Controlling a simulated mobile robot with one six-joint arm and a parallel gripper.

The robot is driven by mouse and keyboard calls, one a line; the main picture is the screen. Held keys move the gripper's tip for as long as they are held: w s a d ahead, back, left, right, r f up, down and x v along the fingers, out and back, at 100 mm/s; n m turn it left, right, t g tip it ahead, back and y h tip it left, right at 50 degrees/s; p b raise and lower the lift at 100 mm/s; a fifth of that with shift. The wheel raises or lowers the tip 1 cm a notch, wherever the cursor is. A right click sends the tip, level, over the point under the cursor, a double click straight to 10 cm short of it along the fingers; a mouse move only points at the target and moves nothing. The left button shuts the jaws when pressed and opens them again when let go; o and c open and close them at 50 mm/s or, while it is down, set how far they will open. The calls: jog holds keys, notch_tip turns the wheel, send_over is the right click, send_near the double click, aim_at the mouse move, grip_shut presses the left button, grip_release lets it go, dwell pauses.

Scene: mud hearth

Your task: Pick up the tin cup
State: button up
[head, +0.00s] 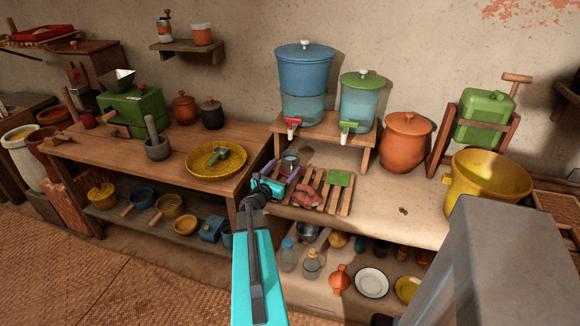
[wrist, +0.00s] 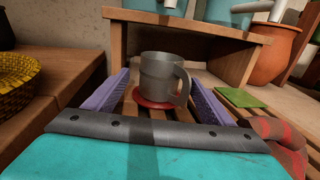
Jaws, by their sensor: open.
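The tin cup (wrist: 160,76) is grey metal and stands upright on a small red disc (wrist: 154,99) on the slatted wooden rack. Its handle points right, toward the viewer, in the wrist view. In the head view the cup (head: 290,162) is small and partly hidden by my gripper. My gripper (head: 281,178) reaches over the rack's left part. In the wrist view its two purple fingers (wrist: 160,88) are apart, one to each side of the cup, with a gap showing on both sides. I cannot tell how far the fingertips reach past the cup.
The slatted rack (head: 310,196) also holds a green square (head: 340,178) and a red striped item (head: 305,196). Behind it a wooden stand (head: 365,135) carries blue (head: 304,70) and green-lidded (head: 361,100) dispensers. A wooden counter with a yellow basket (head: 216,161) is left. An orange pot (head: 406,143) stands right.

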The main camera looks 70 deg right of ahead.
aim_at(287, 165)
dwell(0.3)
jog(key=shift+s+d+r+p, duration=0.15)
jog(key=shift+d+p, duration=0.45)
jog(key=shift+d, duration=0.7)
jog(key=shift+s+d+p, duration=0.2)
jog(key=shift+d+p, duration=0.15)
jog(key=shift+d, duration=0.95)
jog(key=c, duration=1.2)
